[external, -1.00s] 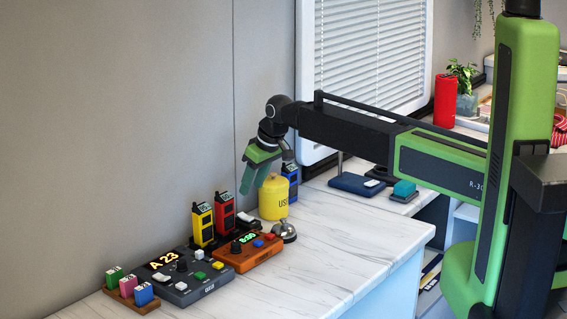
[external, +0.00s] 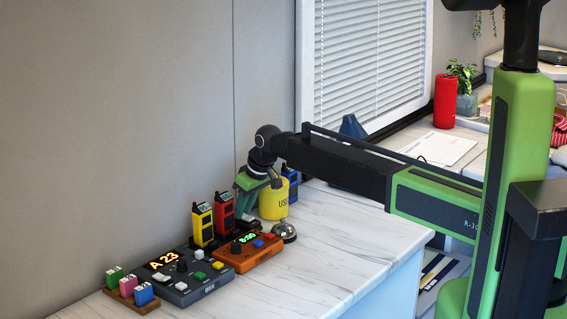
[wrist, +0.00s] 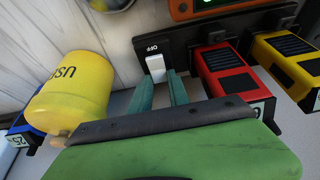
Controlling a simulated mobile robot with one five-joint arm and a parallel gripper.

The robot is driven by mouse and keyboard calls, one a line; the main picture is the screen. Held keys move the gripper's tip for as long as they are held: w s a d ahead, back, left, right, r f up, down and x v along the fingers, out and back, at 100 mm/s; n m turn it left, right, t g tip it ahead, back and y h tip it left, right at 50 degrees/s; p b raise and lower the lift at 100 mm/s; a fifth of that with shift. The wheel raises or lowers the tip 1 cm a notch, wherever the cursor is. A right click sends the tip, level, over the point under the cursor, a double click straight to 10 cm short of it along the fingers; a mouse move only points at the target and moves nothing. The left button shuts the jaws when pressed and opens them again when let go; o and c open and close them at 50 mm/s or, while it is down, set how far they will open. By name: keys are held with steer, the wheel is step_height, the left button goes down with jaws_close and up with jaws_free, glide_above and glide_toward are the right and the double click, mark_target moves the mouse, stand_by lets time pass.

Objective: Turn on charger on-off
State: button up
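The black charger (wrist: 185,37) shows in the wrist view, with a red radio (wrist: 225,75) and a yellow radio (wrist: 290,62) in it. Its white rocker switch (wrist: 155,68) sits on a black plate beside an "OFF" label. My gripper (wrist: 157,83) has two teal fingers with a visible gap between them. Their tips are at the near end of the switch, one to each side; I cannot tell whether they touch it. In the external view my gripper (external: 244,205) points down behind the bell, right of the red radio (external: 224,210).
A yellow canister (external: 274,200) stands close beside my gripper, with a blue radio (external: 291,182) behind it. A silver bell (external: 284,231), an orange clock panel (external: 246,252) and a dark grey control box (external: 186,278) stand nearby. The counter's front right is clear.

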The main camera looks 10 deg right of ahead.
jaws_close()
steer(key=shift+w+a+r+g+h+p, duration=0.15)
steer(key=shift+w+a+g+h+p, duration=0.15)
steer(key=shift+p, duration=0.15)
steer(key=shift+w+a+g+h, duration=0.1)
steer(key=shift+w+g+h, duration=0.05)
steer(key=shift+g+h, duration=0.45)
steer(key=shift+f+g+h, duration=0.25)
steer(key=shift+g+h, duration=0.05)
steer(key=o, duration=0.8)
jaws_free()
steer(key=shift+p, duration=0.3)
